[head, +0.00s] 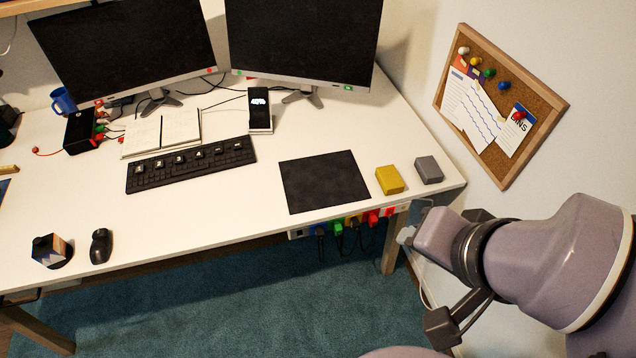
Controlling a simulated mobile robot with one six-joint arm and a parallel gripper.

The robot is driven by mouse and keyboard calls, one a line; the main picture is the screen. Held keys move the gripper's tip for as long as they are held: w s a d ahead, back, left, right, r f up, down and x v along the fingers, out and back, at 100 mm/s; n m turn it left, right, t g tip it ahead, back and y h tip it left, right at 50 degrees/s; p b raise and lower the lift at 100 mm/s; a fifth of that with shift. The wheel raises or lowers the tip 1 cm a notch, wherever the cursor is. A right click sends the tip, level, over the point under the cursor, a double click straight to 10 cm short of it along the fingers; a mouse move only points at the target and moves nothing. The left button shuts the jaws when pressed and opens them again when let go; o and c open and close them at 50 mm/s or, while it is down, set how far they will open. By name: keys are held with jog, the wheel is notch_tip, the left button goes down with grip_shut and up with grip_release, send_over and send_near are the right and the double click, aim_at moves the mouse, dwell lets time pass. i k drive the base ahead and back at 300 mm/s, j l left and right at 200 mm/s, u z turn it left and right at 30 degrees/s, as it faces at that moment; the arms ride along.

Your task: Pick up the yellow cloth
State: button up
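The only yellow thing that could be the cloth is a small yellow block-like piece (390,180), perhaps a folded cloth. It lies near the right end of the white desk (240,215), between a black mat and a grey block. My gripper (411,222) is at the right, just off the desk's front right corner, in front of and a little to the right of the yellow piece. It is apart from the yellow piece. Its fingers are small and partly hidden by my arm, so I cannot tell whether they are open or shut.
The grey block (428,170) sits close to the right of the yellow piece. The black mat (324,181) lies flat to its left. A power strip with coloured plugs (347,222) runs under the desk's front edge. A cork board (500,105) hangs on the right wall.

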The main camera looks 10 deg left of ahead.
aim_at(388, 178)
jog(key=z, duration=2.15)
jog(key=u, duration=2.2)
jog(key=i+j+z, duration=0.3)
jog(key=z, duration=0.2)
jog(key=i+j+z, duration=0.45)
jog(key=k+j, duration=0.05)
